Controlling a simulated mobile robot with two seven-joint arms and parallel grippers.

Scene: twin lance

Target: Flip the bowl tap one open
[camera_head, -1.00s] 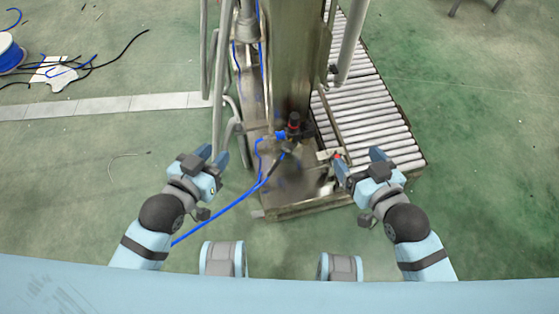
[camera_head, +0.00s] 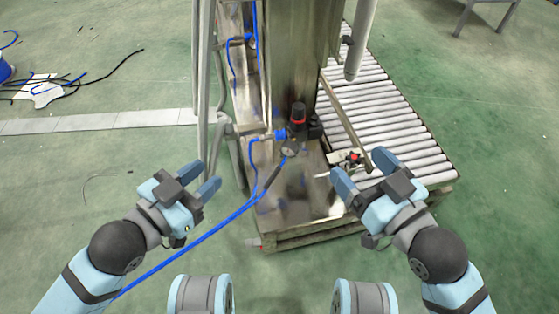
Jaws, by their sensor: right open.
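A tap that I can tell for sure as bowl tap one does not stand out. A small pale fitting with a red top (camera_head: 354,158) sits low beside the steel column, near the roller conveyor. My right gripper (camera_head: 361,171) is open and empty, its fingertips just below and around this fitting in the picture; I cannot tell the depth gap, and no contact shows. A black regulator with a red cap (camera_head: 299,116) stands at the foot of the column. My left gripper (camera_head: 204,177) is open and empty, to the left of the machine base.
The steel column (camera_head: 290,70) rises from a metal base (camera_head: 300,207). A roller conveyor (camera_head: 395,115) runs along its right. Grey pipes (camera_head: 202,60) stand at its left. A blue hose (camera_head: 205,235) crosses the floor beside my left arm.

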